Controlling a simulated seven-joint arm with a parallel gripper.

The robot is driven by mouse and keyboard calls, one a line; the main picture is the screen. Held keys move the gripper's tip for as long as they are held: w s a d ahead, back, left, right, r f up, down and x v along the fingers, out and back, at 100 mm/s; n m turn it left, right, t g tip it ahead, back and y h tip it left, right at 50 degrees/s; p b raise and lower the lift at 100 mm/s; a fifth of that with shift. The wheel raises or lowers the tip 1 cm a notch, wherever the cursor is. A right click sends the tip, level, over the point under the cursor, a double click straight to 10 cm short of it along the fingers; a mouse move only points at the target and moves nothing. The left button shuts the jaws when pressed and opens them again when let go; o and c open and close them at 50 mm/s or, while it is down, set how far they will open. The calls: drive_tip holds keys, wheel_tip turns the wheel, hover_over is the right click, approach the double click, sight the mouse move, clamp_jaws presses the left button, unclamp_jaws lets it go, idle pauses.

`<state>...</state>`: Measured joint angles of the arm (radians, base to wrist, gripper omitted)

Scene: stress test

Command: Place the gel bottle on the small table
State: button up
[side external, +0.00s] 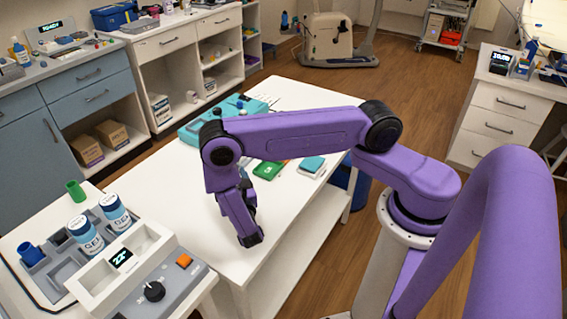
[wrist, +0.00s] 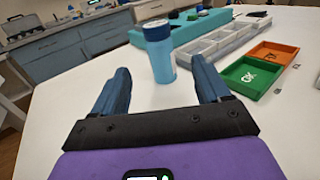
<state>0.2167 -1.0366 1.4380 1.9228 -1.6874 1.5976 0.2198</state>
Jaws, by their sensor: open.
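Two bottles labelled GEL, white and blue with dark caps, stand upright in a grey tray at the front left of the side view: one gel bottle (side external: 87,236) and a second gel bottle (side external: 115,213). My gripper (side external: 249,239) is low over the white table (side external: 208,255), right of that tray. In the wrist view my gripper (wrist: 160,67) is open. A light blue bottle (wrist: 162,62) with a dark blue cap stands on the table ahead, in line with the gap between the fingers. No label is readable on it. My arm seems to hide it in the side view.
A grey console with a knob (side external: 153,291) and display sits right of the gel bottles. A green cup (side external: 75,190) is behind them. A green tray (wrist: 246,77), orange tray (wrist: 274,53) and white compartment box (wrist: 222,38) lie right of the blue bottle. A teal case (side external: 195,125) is farther back.

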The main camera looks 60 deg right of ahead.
drive_tip(key=shift+r+m, duration=0.3)
drive_tip(key=shift+r, duration=0.15)
drive_tip(key=s+d+r+m+g+h, duration=0.2)
drive_tip(key=s+d+r+m+g, duration=0.1)
drive_tip(key=s+r+m+g, duration=0.75)
drive_tip(key=s+r+m+g+y, duration=0.2)
drive_tip(key=s+r+y, duration=0.3)
drive_tip(key=s, duration=0.4)
drive_tip(key=shift+s+a+r+m+y, duration=0.4)
drive_tip(key=shift+a+m+y, duration=0.05)
drive_tip(key=shift+m+y, duration=0.1)
drive_tip(key=s+a+r+y, duration=0.1)
drive_tip(key=s+y, duration=0.1)
drive_tip(key=s, duration=0.1)
drive_tip(key=s+a+r+m+g+y, duration=0.1)
drive_tip(key=s+y, duration=0.1)
drive_tip(key=s, duration=0.1)
drive_tip(key=s+a+r+m+g+y, duration=0.1)
drive_tip(key=s+y, duration=0.2)
drive_tip(key=s, duration=0.1)
drive_tip(key=shift+s+r, duration=0.1)
drive_tip(key=shift+r, duration=0.2)
